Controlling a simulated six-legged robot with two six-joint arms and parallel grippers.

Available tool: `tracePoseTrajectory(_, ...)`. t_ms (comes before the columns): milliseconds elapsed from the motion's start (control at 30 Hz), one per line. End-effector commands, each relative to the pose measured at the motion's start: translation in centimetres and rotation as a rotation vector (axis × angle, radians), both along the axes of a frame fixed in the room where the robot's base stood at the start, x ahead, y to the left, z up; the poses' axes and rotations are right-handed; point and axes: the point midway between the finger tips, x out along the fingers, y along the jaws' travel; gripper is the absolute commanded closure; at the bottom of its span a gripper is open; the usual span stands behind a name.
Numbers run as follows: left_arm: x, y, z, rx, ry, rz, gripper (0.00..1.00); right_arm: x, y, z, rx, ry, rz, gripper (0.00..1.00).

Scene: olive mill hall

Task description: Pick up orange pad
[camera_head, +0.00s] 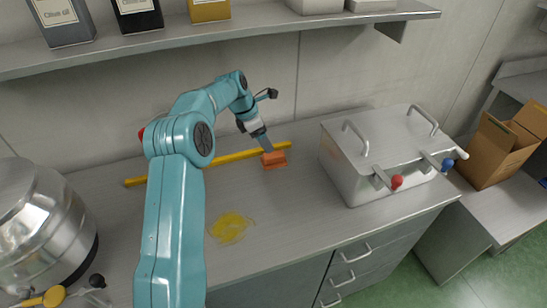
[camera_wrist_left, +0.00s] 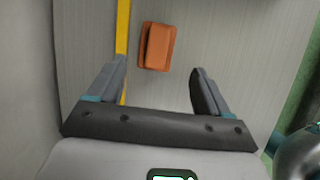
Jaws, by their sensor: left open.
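The orange pad (camera_head: 275,160) lies on the grey worktop beside a long yellow bar. In the left wrist view the orange pad (camera_wrist_left: 157,46) is ahead of the fingertips, between their lines but nearer the left finger. My left gripper (camera_head: 266,146) comes down close to the pad from above and behind. In the wrist view the left gripper (camera_wrist_left: 158,82) is open with nothing between its fingers. The head view does not show whether it touches the pad. My right gripper is not in view.
A yellow bar (camera_head: 227,160) lies behind the pad. A yellow smear (camera_head: 230,227) is on the worktop in front. A steel box (camera_head: 350,170) with handles stands right, a steel vessel (camera_head: 42,220) left. A shelf (camera_head: 240,27) with tins hangs above. A cardboard box (camera_head: 495,150) is far right.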

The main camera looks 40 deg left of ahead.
Motion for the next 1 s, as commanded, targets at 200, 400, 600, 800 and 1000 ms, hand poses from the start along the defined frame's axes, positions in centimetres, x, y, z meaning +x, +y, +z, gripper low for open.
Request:
tracePoseTrajectory(200, 1.4, -0.9, -3.7, -0.002, 0.002, -0.002, 0.21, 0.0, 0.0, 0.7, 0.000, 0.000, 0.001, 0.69)
tracePoseTrajectory(400, 1.9, -1.0, -5.1, -0.003, 0.003, -0.002, 0.21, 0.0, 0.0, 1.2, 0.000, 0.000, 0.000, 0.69)
tracePoseTrajectory(600, 3.0, -1.1, -8.2, -0.002, 0.003, -0.002, 0.21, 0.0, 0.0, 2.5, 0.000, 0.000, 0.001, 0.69)
tracePoseTrajectory(800, 3.5, -1.2, -9.5, 0.000, 0.000, -0.001, 0.21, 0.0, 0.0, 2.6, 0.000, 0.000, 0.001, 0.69)
tracePoseTrajectory(1000, 3.4, -1.2, -9.5, -0.001, 0.000, 0.000, 0.34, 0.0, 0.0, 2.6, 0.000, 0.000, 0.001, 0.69)
